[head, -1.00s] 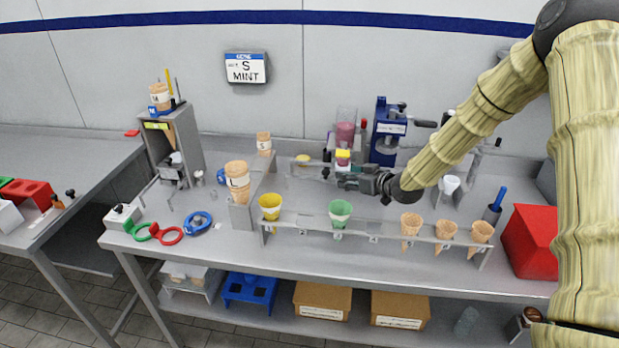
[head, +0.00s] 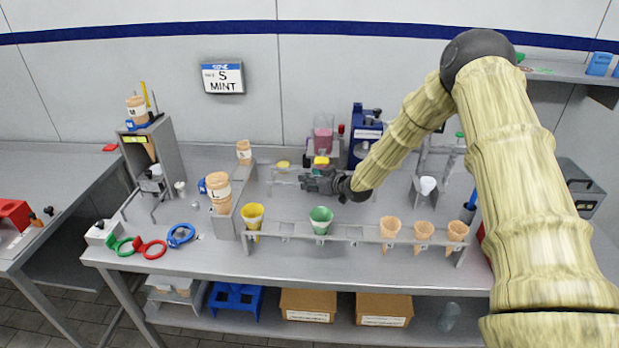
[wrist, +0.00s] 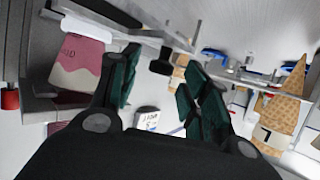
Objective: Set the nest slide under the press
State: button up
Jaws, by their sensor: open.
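My gripper (head: 303,183) is open and empty, reaching left behind the cone rack in the head view. Its dark green fingers (wrist: 158,88) are spread in the wrist view. A metal rail (head: 285,171) with a yellow disc (head: 283,164) lies just behind the fingertips. A black knob (wrist: 160,66) on a bar shows between and beyond the fingers in the wrist view. A yellow-topped piece (head: 321,161) sits below a pink-filled clear container (head: 323,138). I cannot tell for sure which of these parts is the nest slide or the press; my gripper hides some of them.
The cone rack (head: 343,233) stands in front with yellow, green and plain cones. A blue machine (head: 365,132) stands behind my arm. Colored rings (head: 181,235) lie at the front left.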

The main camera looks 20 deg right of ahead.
jog(key=shift+w+a+f, duration=0.25)
jog(key=shift+w, duration=0.3)
grip_shut()
jog(key=s+d, duration=0.2)
jog(key=d, duration=0.5)
jog(key=s+d+b, duration=0.1)
jog(key=s+d, duration=0.2)
jog(key=d, duration=0.4)
jog(key=shift+s+b, duration=0.3)
jog(key=shift+s, duration=0.05)
jog(key=shift+d, duration=0.15)
